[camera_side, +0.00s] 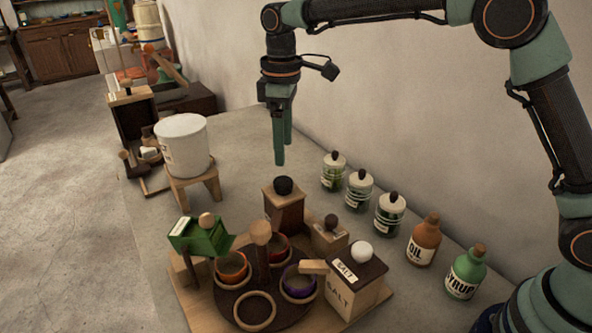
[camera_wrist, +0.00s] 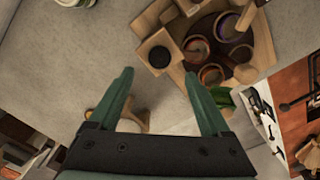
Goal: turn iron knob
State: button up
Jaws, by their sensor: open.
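The iron knob (camera_side: 284,185) looks black and round. It sits on top of a brown wooden block (camera_side: 285,212) at the back of a round station of small pots. In the wrist view the black knob (camera_wrist: 160,55) shows just beyond the fingertips, roughly centred between them. My gripper (camera_side: 281,160) hangs fingers down above the knob, with a small gap and no contact visible. In the wrist view my gripper (camera_wrist: 157,74) has its two green fingers spread apart with nothing between them.
A salt box (camera_side: 352,285) with a white knob and a green box (camera_side: 200,236) flank the pots. Several jars (camera_side: 359,190) and an oil bottle (camera_side: 424,240) line the wall side. A white bucket (camera_side: 183,145) stands on a wooden stool at left.

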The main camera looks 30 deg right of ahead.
aim_at(285, 181)
notch_tip(285, 181, down, 8)
jog(key=shift+r, duration=0.1)
dwell(0.4)
grip_shut()
